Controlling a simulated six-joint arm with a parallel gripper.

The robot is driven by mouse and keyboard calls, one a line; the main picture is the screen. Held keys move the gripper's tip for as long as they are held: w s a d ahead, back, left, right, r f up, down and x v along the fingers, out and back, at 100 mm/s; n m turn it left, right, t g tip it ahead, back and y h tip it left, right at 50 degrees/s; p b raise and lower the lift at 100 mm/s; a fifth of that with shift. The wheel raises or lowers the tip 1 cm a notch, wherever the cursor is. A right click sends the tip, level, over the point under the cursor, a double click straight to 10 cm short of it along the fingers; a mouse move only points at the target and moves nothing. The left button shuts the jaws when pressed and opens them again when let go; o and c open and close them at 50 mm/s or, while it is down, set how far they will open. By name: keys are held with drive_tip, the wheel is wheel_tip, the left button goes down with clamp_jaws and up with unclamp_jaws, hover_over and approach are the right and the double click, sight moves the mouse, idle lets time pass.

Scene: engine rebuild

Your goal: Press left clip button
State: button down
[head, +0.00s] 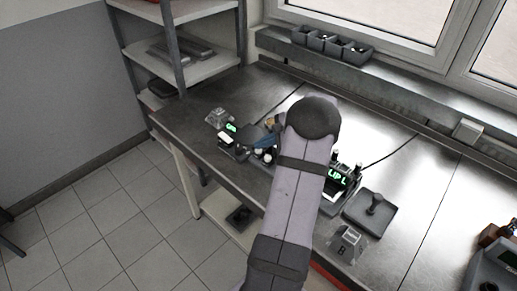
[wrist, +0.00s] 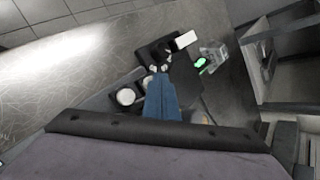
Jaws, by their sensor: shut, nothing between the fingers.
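My gripper (wrist: 160,78) is shut and empty, its blue fingers pointing down at a dark fixture (wrist: 183,72) on the bench. In the wrist view the tips overlap small round pale parts of this fixture; I cannot tell whether they touch. In the head view the gripper (head: 256,146) is partly hidden by my arm. A green display (head: 338,177) right of my arm reads "LIP L", its start hidden. A small green light (head: 231,127) shows at the fixture's left end, and in the wrist view (wrist: 201,64). I cannot tell which part is the left clip button.
A clear block (head: 219,117) stands left of the fixture, and another clear piece (head: 346,241) is near the front edge. A grey tray with a knob (head: 370,211) lies to the right. Shelves (head: 200,69) stand behind left. Small bins (head: 331,43) line the sill.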

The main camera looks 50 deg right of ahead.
sight(262, 153)
drive_tip(key=shift+r+p, duration=0.45)
drive_tip(key=shift+r, duration=0.35)
wheel_tip(262, 153, up, 5)
drive_tip(key=p, duration=0.3)
idle(0.9)
